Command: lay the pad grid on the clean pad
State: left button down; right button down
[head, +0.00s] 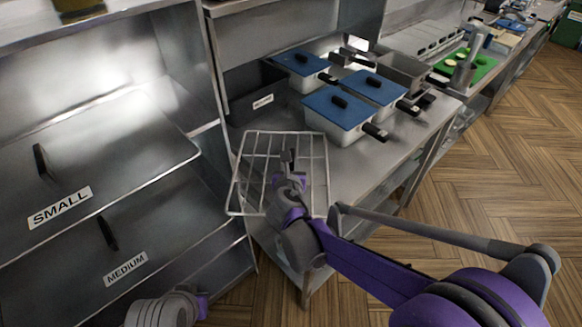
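The pad grid (327,172) is a thin silver wire rack with crossing bars, over the front left part of the steel counter and reaching past its edge. My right gripper (289,160) is at the middle of the grid and appears shut on one of its bars. Whether the grid touches the counter cannot be told. Only a grey and purple part of my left arm shows at the bottom left; its fingers are out of view. I cannot make out a clean pad.
Several white pans with blue lids (340,106) stand on the counter (375,158) behind the grid. A labelled dark bin (262,101) is at the counter's back left. Drawers marked SMALL (60,207) and MEDIUM (125,267) are at left. Wooden floor (500,160) is clear at right.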

jog(key=shift+f, duration=0.6)
jog(key=shift+s, duration=0.15)
jog(key=shift+f, duration=0.1)
jog(key=c, duration=1.2)
grip_release()
jog(key=shift+f, duration=0.15)
jog(key=o, duration=0.4)
jog(key=shift+o, duration=0.2)
